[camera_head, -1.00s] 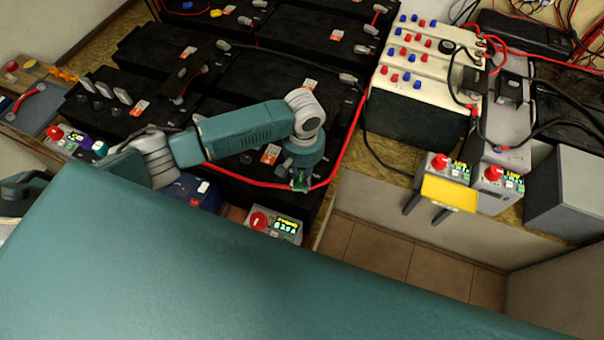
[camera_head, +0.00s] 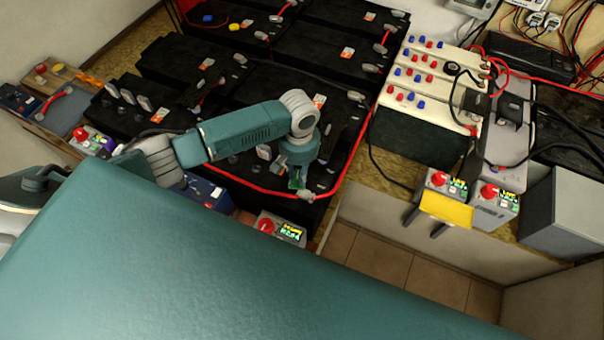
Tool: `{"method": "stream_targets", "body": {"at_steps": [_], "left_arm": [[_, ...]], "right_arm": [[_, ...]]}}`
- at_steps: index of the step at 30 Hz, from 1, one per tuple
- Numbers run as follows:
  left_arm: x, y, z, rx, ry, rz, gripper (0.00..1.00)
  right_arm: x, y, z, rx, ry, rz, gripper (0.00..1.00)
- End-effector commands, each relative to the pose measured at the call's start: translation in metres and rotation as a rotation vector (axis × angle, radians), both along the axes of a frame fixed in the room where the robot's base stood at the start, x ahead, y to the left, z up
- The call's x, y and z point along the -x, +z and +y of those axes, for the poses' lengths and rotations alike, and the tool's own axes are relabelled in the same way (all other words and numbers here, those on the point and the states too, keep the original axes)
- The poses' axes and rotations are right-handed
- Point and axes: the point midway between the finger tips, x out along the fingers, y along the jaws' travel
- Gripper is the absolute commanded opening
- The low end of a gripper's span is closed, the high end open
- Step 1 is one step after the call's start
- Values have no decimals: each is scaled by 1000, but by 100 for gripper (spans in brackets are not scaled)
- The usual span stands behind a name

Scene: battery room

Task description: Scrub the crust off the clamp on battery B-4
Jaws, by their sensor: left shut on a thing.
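My left gripper (camera_head: 298,178) points down over the front end of a black battery (camera_head: 240,188). It is shut on a small green thing, mostly hidden by the gripper, so I cannot tell its full shape. A pale, crusty-looking clamp (camera_head: 307,195) shows just below and right of the fingertips, at the red cable. I cannot tell whether the green thing touches it. The battery labels are too small to read. My right gripper is not in view.
A red cable (camera_head: 342,172) runs along the battery's front and right edges. A small meter with a red knob (camera_head: 282,230) stands in front. Tiled floor (camera_head: 385,260) is clear below.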

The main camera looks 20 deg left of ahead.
Motion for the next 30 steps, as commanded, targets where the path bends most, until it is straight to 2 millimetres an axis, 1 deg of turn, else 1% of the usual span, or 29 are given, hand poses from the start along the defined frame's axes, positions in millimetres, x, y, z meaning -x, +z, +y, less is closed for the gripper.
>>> {"method": "stream_targets", "body": {"at_steps": [1, 3, 9, 21, 26, 29, 30], "left_arm": [[-1, 9, 2, -1, 2, 0, 2], [-1, 14, 4, -1, 2, 0, 2], [-3, 24, 9, 0, 1, 0, 2], [-4, 23, 9, 0, 1, 0, 2], [-3, 23, 9, 0, 0, 0, 2], [1, 20, 6, 5, -9, 1, 2], [6, 18, 4, 9, -17, 2, 2]], "right_arm": [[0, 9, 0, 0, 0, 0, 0], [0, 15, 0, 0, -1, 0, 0], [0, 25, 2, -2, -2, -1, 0], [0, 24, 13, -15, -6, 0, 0], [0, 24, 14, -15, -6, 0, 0], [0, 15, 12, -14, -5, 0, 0], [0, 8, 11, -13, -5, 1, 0]]}}
